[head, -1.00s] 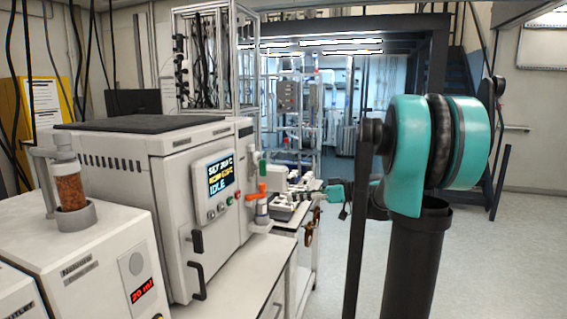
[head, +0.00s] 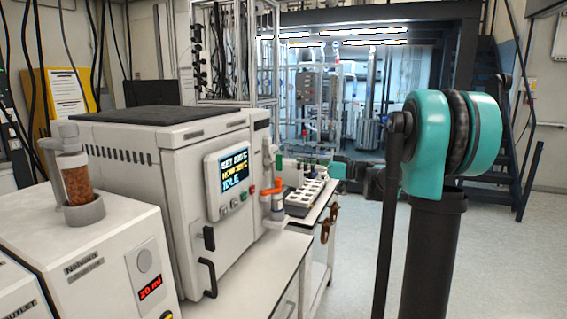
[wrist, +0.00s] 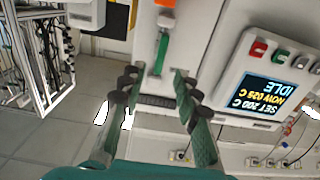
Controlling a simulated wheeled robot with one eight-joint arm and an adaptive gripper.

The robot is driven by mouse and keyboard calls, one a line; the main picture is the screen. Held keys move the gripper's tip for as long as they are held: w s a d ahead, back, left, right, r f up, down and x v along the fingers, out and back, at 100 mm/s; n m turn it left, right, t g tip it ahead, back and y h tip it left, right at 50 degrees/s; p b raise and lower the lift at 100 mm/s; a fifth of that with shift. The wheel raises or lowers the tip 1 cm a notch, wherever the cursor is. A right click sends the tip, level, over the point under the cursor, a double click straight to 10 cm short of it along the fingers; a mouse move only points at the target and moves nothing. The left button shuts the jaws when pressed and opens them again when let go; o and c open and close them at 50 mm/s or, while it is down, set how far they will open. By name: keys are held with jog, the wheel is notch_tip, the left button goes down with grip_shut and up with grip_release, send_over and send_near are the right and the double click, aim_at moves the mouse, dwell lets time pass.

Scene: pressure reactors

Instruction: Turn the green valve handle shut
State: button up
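The green valve handle (head: 283,156) stands upright above the orange handle (head: 270,190) at the right side of the white reactor cabinet (head: 180,150). The wrist view is upside down. There the green handle (wrist: 160,52) lies ahead of my gripper (wrist: 156,82), roughly in line with the gap between the fingers. The orange handle (wrist: 165,4) is at the top edge. My gripper is open and its fingers look empty. I cannot tell exactly how far the tips are from the handle. In the head view my gripper is small and hard to make out.
The cabinet's display (head: 234,168) reads IDLE; it also shows close to the right finger in the wrist view (wrist: 280,90). A bench (head: 312,212) with a white rack (head: 305,193) stands behind the valve. Open floor (head: 500,250) lies to the right.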

aim_at(282, 161)
jog(key=x, duration=0.7)
jog(key=shift+c, duration=0.3)
grip_shut()
